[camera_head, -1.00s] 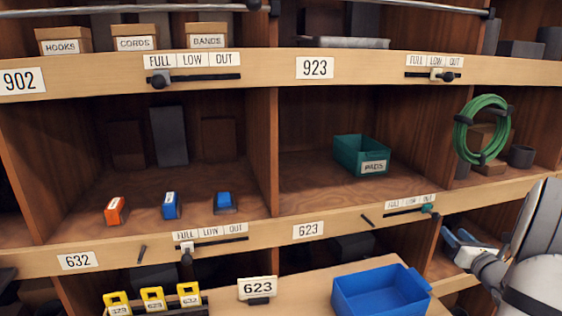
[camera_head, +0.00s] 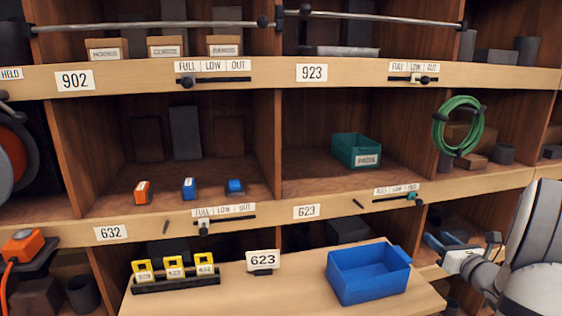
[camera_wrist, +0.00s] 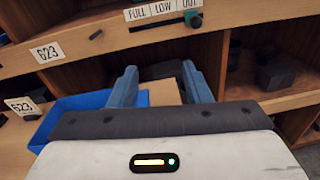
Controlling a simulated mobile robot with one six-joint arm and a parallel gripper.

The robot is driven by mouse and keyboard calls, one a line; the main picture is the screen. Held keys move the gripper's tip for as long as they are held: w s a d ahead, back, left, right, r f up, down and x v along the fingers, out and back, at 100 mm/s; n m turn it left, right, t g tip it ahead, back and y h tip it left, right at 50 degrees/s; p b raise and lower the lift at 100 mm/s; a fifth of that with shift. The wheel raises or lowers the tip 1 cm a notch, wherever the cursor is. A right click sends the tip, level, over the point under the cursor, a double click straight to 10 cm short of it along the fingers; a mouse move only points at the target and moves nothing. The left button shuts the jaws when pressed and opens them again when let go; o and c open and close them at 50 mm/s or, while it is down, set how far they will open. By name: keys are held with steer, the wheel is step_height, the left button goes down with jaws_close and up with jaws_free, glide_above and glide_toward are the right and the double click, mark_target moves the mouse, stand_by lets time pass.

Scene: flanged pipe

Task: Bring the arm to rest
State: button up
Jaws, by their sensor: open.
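My gripper (camera_wrist: 160,82) is open in the wrist view, its two blue fingers apart with nothing between them. In the head view my arm is folded at the right edge, with part of the gripper (camera_head: 455,248) showing in front of the lower right shelves. The blue bin (camera_head: 368,272) stands on the wooden ledge to the left of the arm, and it appears empty. The bin also shows in the wrist view (camera_wrist: 70,112), to the left of the fingers and partly hidden by my gripper body.
A yellow-tag rack (camera_head: 176,282) and a 623 sign (camera_head: 263,261) stand on the ledge (camera_head: 290,299). A green bin (camera_head: 356,150) sits in the middle shelf. Slider knobs (camera_head: 413,197) jut from the shelf edges. A green hose coil (camera_head: 459,126) hangs at right.

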steer(key=s+a+r+n+g+y+p, duration=0.1)
steer(key=s+a+n+g+y, duration=0.2)
steer(key=a+n, duration=0.5)
steer(key=s+a+n+g+y, duration=0.2)
steer(key=s+a+n+g, duration=0.15)
steer(key=a, duration=0.75)
steer(key=s+a+r+n+g+y+p, duration=0.15)
steer(key=a+n+g, duration=0.25)
steer(key=a+n, duration=0.45)
steer(key=s+a+n+g+h+p, duration=0.1)
steer(key=s+a+n+g+h, duration=0.2)
steer(key=s+n+h, duration=0.5)
steer(key=s+n+g, duration=0.1)
steer(key=s+n, duration=0.7)
steer(key=s, duration=0.1)
steer(key=shift+a+p, duration=0.4)
